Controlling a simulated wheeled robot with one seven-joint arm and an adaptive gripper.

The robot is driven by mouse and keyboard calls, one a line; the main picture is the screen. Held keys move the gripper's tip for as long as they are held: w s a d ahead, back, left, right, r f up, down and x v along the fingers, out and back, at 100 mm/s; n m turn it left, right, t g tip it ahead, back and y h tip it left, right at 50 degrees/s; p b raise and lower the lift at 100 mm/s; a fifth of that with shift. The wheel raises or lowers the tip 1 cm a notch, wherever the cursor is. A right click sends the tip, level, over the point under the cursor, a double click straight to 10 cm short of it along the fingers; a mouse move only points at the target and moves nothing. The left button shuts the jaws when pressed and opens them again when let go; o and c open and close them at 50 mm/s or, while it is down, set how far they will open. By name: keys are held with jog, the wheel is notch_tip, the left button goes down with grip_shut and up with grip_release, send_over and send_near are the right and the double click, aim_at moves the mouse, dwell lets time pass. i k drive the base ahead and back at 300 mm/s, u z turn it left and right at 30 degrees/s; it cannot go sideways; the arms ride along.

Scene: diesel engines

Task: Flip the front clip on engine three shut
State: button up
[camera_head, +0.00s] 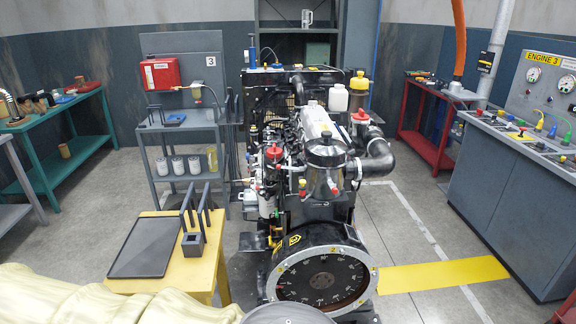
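Engine three (315,190) stands in the middle of the view, black with many fittings. The ENGINE 3 sign (543,57) is on the control panel at the right. A metal canister (325,172) with a dark lid stands upright at the near top of the engine. Small red and metallic parts show on and around the canister, too small to tell which is the front clip or whether it is open. My gripper is not in view. A grey rounded part at the bottom edge appears to be my arm.
A yellow table (200,262) with a dark tray (146,247) stands left of the engine. Behind it is a grey cart (180,130). A grey console (510,190) stands right. Pale yellow cloth (90,300) fills the lower left. Floor right of the engine is clear.

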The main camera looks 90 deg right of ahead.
aim_at(278, 167)
jog(key=z, duration=2.7)
jog(key=i, duration=0.5)
jog(key=z, duration=1.55)
jog(key=k, duration=0.3)
jog(key=u, duration=0.95)
jog(key=i, duration=0.35)
jog(key=u, duration=0.05)
